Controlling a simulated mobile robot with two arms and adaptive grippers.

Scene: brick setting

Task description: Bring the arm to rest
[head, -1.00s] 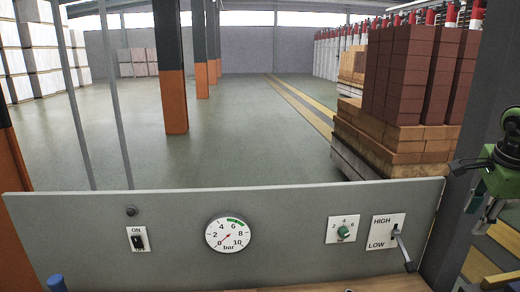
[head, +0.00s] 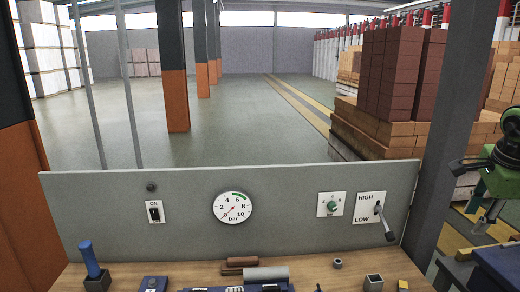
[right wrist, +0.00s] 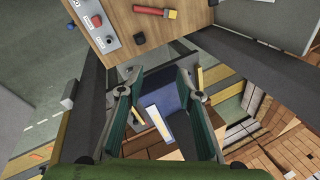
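My right gripper (head: 480,212) hangs at the right edge of the head view, beside the grey post and past the right end of the panel, clear of the workbench. Part of my green and black right arm shows above it. In the right wrist view the two fingers of this gripper (right wrist: 154,84) stand wide apart, with nothing held between them. A blue surface (right wrist: 158,90) and a pale strip (right wrist: 160,128) show below, in the gap. My left gripper is in neither view.
A grey panel (head: 280,232) with switch (head: 155,212), gauge (head: 233,207), knob (head: 331,205) and lever (head: 380,215) stands behind the wooden workbench (head: 215,270). A blue-handled tool (head: 90,258) is at left. A grey post (head: 455,120) and brick stacks (head: 388,80) are at right.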

